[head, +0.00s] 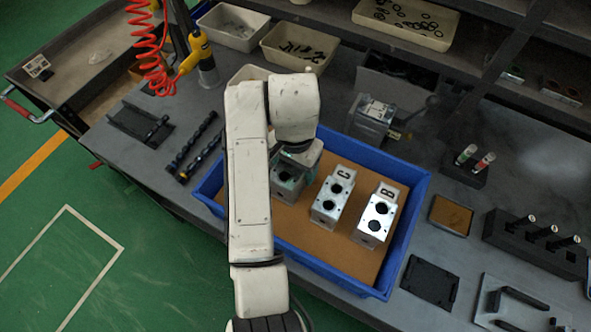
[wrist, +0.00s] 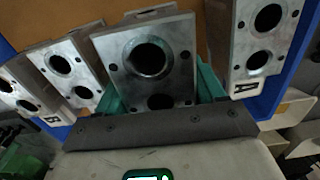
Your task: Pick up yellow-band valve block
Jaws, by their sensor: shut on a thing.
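My gripper (head: 298,160) is in the blue bin, its green fingers shut on a grey metal valve block (wrist: 150,55) with two dark bores. In the head view this block (head: 286,190) is partly hidden by my gripper and arm. No yellow band or letter shows on its visible faces. Block C (head: 331,196) and block B (head: 376,216) stand to its right in the head view. The wrist view shows block A (wrist: 262,38) on the right and other blocks (wrist: 68,65) on the left. I cannot tell whether the held block is clear of the bin floor.
The blue bin (head: 420,200) has raised walls and a brown floor (head: 315,236). A vise (head: 372,115) stands behind it. Trays (head: 300,43) line the back, a black holder (head: 535,243) is at the right, and a red coiled hose (head: 150,60) hangs at upper left.

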